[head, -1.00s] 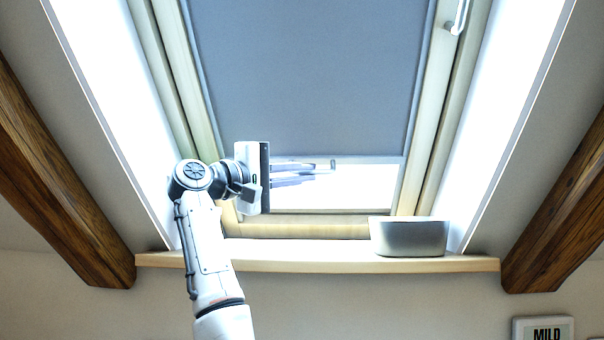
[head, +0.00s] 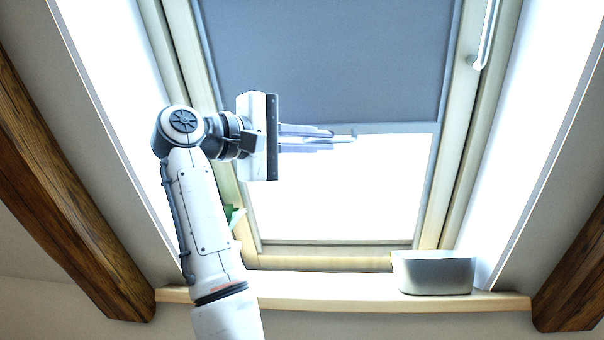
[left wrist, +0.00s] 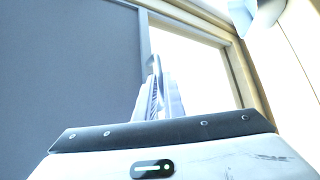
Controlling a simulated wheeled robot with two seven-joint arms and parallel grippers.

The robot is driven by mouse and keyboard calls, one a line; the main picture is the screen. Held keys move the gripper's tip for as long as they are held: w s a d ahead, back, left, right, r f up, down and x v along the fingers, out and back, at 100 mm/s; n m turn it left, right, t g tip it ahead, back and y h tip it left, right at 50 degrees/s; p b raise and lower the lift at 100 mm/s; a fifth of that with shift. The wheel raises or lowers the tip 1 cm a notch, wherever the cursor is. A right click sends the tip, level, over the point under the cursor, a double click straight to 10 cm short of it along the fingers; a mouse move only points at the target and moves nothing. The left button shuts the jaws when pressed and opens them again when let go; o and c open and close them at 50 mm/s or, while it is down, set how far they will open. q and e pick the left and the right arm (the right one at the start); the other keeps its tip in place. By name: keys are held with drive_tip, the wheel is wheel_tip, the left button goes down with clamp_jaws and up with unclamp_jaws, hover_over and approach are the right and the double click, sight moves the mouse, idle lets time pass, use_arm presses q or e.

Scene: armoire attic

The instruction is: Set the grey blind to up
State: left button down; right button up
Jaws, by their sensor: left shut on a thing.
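The grey blind (head: 325,60) hangs in the skylight window and covers its upper part, with bright open glass below its lower edge. It also fills the left of the left wrist view (left wrist: 65,70). My left gripper (head: 330,139) is at the blind's lower edge, its fingers pointing right. It is shut on the small pull tab (head: 347,137) at that edge, most of which the fingers hide. In the left wrist view the fingers (left wrist: 158,95) are close together beside the blind's edge. My right gripper is not in view.
A metal planter box (head: 433,273) stands on the wooden sill (head: 340,300) at the right. A white window handle (head: 487,35) is on the right frame. Something green (head: 232,215) shows behind my arm. Wooden beams (head: 60,190) slope down at both sides.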

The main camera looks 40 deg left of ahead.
use_arm(q)
drive_tip(key=s+d+r, duration=0.1)
drive_tip(key=s+r, duration=0.1)
drive_tip(key=s+d+r+p, duration=0.1)
drive_tip(key=s+r, duration=0.1)
drive_tip(key=r, duration=0.1)
drive_tip(key=s+d+r, duration=0.1)
drive_tip(key=s+r, duration=0.2)
drive_tip(key=shift+d, duration=0.35)
drive_tip(key=c, duration=1.8)
unclamp_jaws()
drive_tip(key=shift+c, duration=0.2)
drive_tip(key=shift+s, duration=0.1)
drive_tip(key=b+v, duration=0.4)
drive_tip(key=v, duration=0.6)
drive_tip(key=shift+s, duration=0.1)
